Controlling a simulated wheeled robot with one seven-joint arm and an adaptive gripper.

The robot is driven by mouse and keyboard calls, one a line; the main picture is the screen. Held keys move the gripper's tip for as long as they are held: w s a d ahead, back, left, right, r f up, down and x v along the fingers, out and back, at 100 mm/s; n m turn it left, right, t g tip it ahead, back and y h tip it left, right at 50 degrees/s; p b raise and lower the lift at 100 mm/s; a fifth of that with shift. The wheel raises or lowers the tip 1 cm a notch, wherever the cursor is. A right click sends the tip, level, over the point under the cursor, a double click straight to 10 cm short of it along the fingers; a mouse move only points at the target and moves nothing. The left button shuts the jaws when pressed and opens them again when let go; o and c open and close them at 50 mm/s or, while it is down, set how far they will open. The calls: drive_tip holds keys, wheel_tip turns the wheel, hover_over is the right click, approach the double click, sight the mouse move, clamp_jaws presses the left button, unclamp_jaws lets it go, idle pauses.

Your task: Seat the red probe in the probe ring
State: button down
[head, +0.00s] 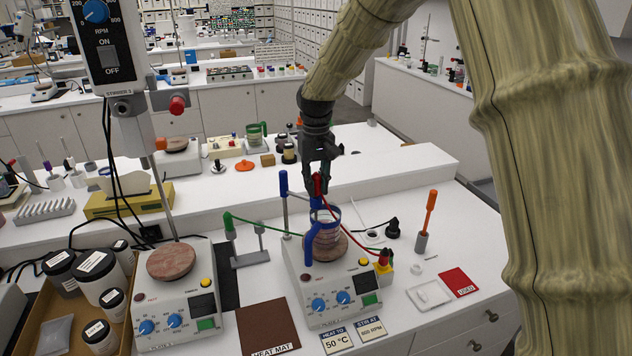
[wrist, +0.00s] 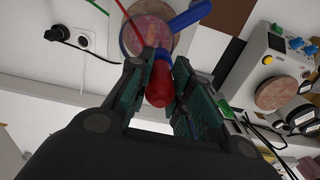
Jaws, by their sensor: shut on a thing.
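The red probe (head: 318,184) hangs below my gripper (head: 319,165), over the blue-rimmed vessel (head: 309,250) on the front hotplate. In the wrist view the red probe (wrist: 160,84) is between the two fingers of my gripper (wrist: 163,90), which is shut on it. Its lower end points toward the vessel, whose blue handle (wrist: 190,15) shows beside it. A small blue collar shows at the vessel's rim just under the probe; I cannot tell for sure that it is the probe ring, nor whether the probe tip is inside it.
A grey stand (head: 250,259) with a green probe (head: 229,226) is left of the vessel. An orange-handled tool (head: 430,210) stands upright at right. A second hotplate (head: 172,262) is at left.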

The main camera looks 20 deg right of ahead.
drive_tip(key=shift+f, duration=0.3)
drive_tip(key=c, duration=1.2)
unclamp_jaws()
drive_tip(key=shift+r, duration=0.1)
wheel_tip(320, 180, up, 12)
drive_tip(key=shift+f, duration=0.1)
